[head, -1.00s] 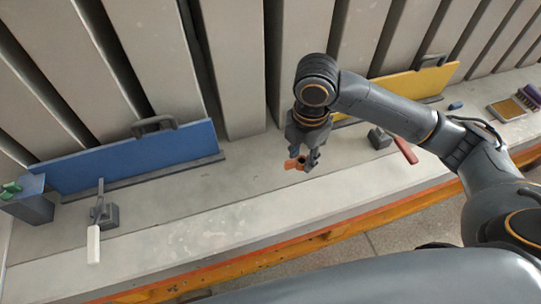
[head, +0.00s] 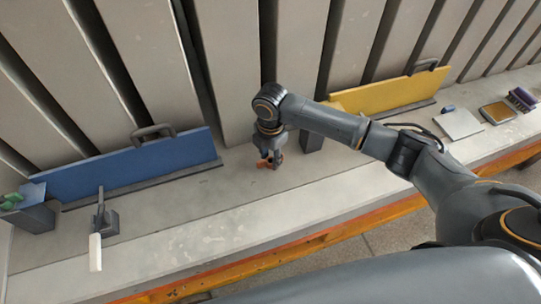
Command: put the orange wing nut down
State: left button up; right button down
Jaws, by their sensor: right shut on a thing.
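The orange wing nut (head: 265,163) is between the fingertips of my right gripper (head: 268,160), which is shut on it. The nut is partly hidden by the fingers. The gripper points down over the pale bench top (head: 215,205), in front of the grey upright slabs, between the blue panel and the yellow panel. I cannot tell whether the nut touches the bench. My left gripper is not in view.
A blue panel (head: 120,168) with a handle stands at the left, a yellow panel (head: 390,92) at the right. A clamp with a white handle (head: 95,252) and a grey block with green items (head: 30,215) are at far left. The bench front is clear.

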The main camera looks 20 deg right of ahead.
jog(key=shift+f, duration=0.15)
jog(key=shift+f, duration=0.1)
jog(key=c, duration=0.9)
grip_release()
jog(key=shift+r, duration=0.3)
notch_tip(320, 180, up, 12)
jog(key=shift+f+b, duration=0.15)
jog(key=shift+b, duration=0.45)
